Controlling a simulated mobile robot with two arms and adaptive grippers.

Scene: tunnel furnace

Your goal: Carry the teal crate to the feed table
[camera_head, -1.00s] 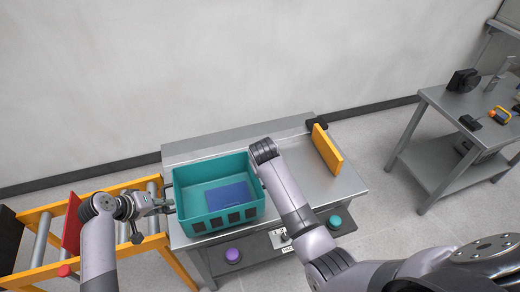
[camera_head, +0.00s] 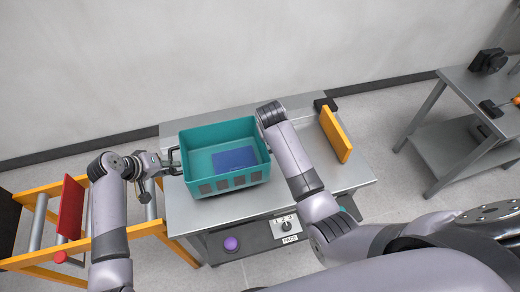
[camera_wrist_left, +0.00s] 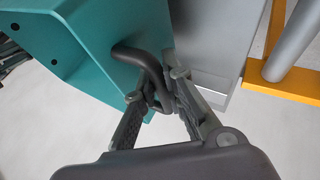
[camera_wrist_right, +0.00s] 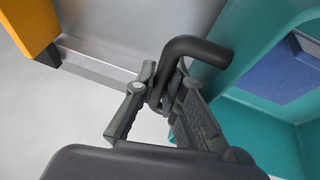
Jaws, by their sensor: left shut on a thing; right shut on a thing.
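The teal crate (camera_head: 215,135) is over the grey metal table (camera_head: 215,212), with a blue flat piece (camera_head: 235,158) inside. I cannot tell whether its bottom touches the tabletop. My left gripper (camera_head: 172,162) is at the crate's left side. In the left wrist view its fingers (camera_wrist_left: 160,92) are shut on a dark bar handle (camera_wrist_left: 140,55) of the crate. In the right wrist view my right gripper (camera_wrist_right: 165,88) is shut on the opposite dark handle (camera_wrist_right: 200,48). In the head view my own right arm hides that grip.
An orange upright plate (camera_head: 335,135) stands on the table right of the crate. A roller conveyor (camera_head: 40,225) with a red plate (camera_head: 70,207) is at left. A purple button (camera_head: 231,244) is on the table front. A side table (camera_head: 465,100) with tools stands at right.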

